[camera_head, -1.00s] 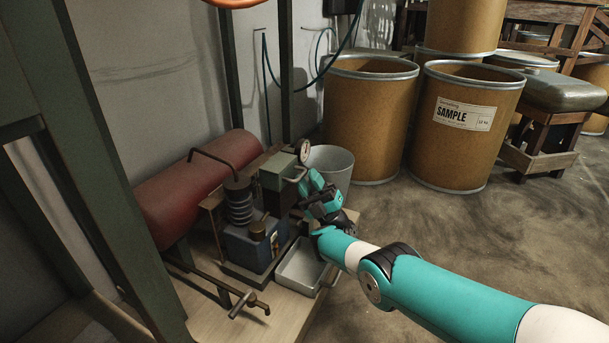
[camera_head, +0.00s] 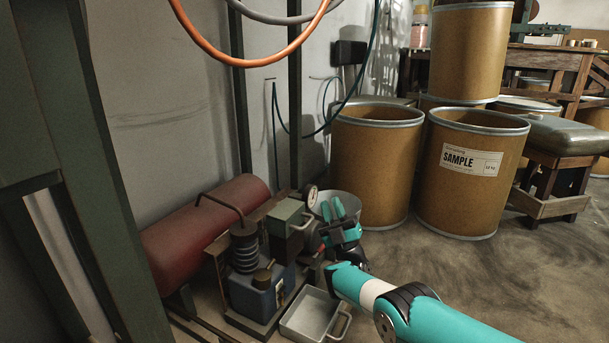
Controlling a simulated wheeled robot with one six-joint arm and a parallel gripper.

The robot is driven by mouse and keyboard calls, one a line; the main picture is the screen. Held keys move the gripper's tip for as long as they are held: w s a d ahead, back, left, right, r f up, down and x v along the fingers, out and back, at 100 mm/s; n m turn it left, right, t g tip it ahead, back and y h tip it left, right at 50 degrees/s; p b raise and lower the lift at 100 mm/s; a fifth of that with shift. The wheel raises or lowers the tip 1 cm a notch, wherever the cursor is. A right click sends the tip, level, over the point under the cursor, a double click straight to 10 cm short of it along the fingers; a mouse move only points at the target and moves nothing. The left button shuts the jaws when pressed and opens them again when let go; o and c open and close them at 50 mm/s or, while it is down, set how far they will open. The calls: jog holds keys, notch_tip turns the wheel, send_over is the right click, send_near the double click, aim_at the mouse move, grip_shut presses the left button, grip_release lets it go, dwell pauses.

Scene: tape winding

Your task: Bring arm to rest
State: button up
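My arm (camera_head: 440,318) is teal and white with black joints. It reaches from the lower right toward the compressor unit. My gripper (camera_head: 338,208) is at its end, pointing up, with two teal fingers visibly apart and nothing seen between them. It is just right of the green box (camera_head: 285,217) with a handle, and in front of the grey bucket (camera_head: 350,200), which it partly hides. I cannot tell whether it touches either.
A metal tray (camera_head: 308,315) lies below the gripper. A red tank (camera_head: 205,233) and blue pump (camera_head: 258,296) stand left. Brown drums (camera_head: 375,165) stand behind, one labelled SAMPLE (camera_head: 470,160). An orange hose (camera_head: 255,62) hangs above. Floor (camera_head: 450,270) at right is clear.

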jog(key=w+d+r+m+h+p, duration=0.2)
jog(key=w+r+m+h+p, duration=0.3)
jog(key=r+m+h, duration=0.6)
jog(key=w+d+r+m+h+p, duration=0.2)
jog(key=w+r+m+h, duration=0.5)
jog(key=r, duration=0.5)
jog(key=s+r+g+y+p, duration=0.1)
jog(key=s+r+g+p, duration=0.5)
jog(key=s, duration=0.7)
jog(key=s+r+g+y+p, duration=0.1)
jog(key=s+r+g+p, duration=0.35)
jog(key=s, duration=0.75)
jog(key=s+d+r+n+g+p, duration=0.15)
jog(key=s+g, duration=0.45)
jog(key=s, duration=1)
jog(key=s+r+n+g+p, duration=0.1)
jog(key=s+n+g+p, duration=0.35)
jog(key=s, duration=1.25)
notch_tip(320, 180, up, 37)
jog(key=m+g+p, duration=0.1)
jog(key=p, duration=3.3)
jog(key=shift+w+d+p, duration=0.15)
jog(key=shift+w+p, duration=0.2)
jog(key=shift+p, duration=0.05)
